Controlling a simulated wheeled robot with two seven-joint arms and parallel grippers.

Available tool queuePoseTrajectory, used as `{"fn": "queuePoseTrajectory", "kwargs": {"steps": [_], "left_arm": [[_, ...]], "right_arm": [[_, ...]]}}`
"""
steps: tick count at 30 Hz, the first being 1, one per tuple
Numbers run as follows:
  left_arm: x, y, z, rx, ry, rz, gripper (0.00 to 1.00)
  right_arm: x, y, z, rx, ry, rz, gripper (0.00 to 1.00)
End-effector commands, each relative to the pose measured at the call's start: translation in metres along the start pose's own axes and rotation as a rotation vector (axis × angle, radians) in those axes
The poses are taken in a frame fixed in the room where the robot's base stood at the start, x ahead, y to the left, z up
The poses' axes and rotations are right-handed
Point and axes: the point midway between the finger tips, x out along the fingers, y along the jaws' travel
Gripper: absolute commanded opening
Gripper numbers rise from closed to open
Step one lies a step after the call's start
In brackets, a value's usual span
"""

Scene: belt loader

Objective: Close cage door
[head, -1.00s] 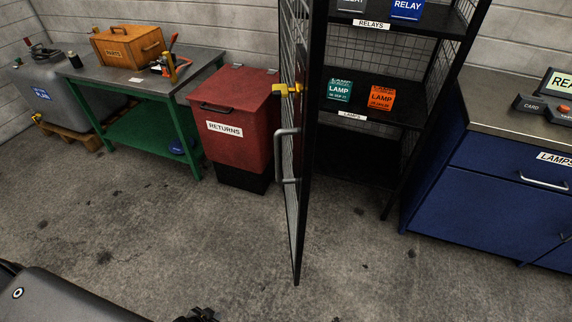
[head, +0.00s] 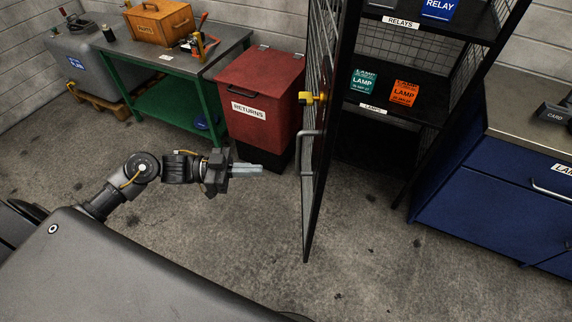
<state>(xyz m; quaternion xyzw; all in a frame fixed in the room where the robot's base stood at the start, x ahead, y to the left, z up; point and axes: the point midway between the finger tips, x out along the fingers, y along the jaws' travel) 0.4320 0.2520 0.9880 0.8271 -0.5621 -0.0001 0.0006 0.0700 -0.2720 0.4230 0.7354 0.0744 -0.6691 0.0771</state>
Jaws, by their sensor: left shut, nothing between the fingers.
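The cage door (head: 322,150) is a black-framed mesh panel and stands open, swung out from the dark cage shelving toward me. It carries a grey bar handle (head: 305,151) and a yellow latch (head: 311,98). My left gripper (head: 261,169) is shut and empty. It points right, in front of the red bin and left of the door, apart from the handle. The cage shelves (head: 398,115) behind the door hold a green lamp box (head: 362,81), an orange lamp box (head: 403,92) and a blue relay box (head: 441,9). My right gripper is not in view.
A red returns bin (head: 262,85) stands left of the door, beside a green workbench (head: 165,98) with a wooden box. A blue cabinet (head: 490,205) stands right of the cage. The floor (head: 365,250) before the cage is clear.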

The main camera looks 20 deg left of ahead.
Motion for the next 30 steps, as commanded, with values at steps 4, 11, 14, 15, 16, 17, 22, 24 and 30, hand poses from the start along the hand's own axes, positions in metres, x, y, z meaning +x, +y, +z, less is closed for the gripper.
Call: {"fn": "queuePoseTrajectory", "kwargs": {"steps": [4, 11, 14, 15, 16, 17, 22, 24, 30], "left_arm": [[0.02, 0.0, -0.004, 0.002, 0.005, 0.0, 0.0], [0.068, -0.001, -0.005, -0.001, 0.004, -0.002, 0.0], [0.088, -0.001, -0.005, -0.001, 0.004, -0.003, 0.0], [0.095, -0.001, -0.005, 0.0, 0.004, -0.002, 0.0], [0.101, -0.001, -0.005, 0.001, 0.003, -0.001, 0.0], [0.105, -0.001, -0.005, -0.001, 0.003, -0.002, 0.0], [0.126, -0.001, -0.003, 0.0, 0.001, -0.003, 0.0], [0.13, -0.001, -0.002, 0.001, 0.001, -0.003, 0.0], [0.136, -0.001, 0.0, 0.001, -0.001, -0.003, 0.0]], "right_arm": [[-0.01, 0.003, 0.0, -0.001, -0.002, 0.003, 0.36], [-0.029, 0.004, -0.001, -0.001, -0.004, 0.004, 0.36], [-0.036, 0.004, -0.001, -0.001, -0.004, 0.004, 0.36], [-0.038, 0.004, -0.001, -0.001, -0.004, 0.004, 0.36], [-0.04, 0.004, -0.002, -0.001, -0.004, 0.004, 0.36], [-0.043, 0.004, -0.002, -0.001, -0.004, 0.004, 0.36], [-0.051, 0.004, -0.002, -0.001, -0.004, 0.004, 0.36], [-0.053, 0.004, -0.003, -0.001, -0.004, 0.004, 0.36], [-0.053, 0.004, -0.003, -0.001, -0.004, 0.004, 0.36]]}}
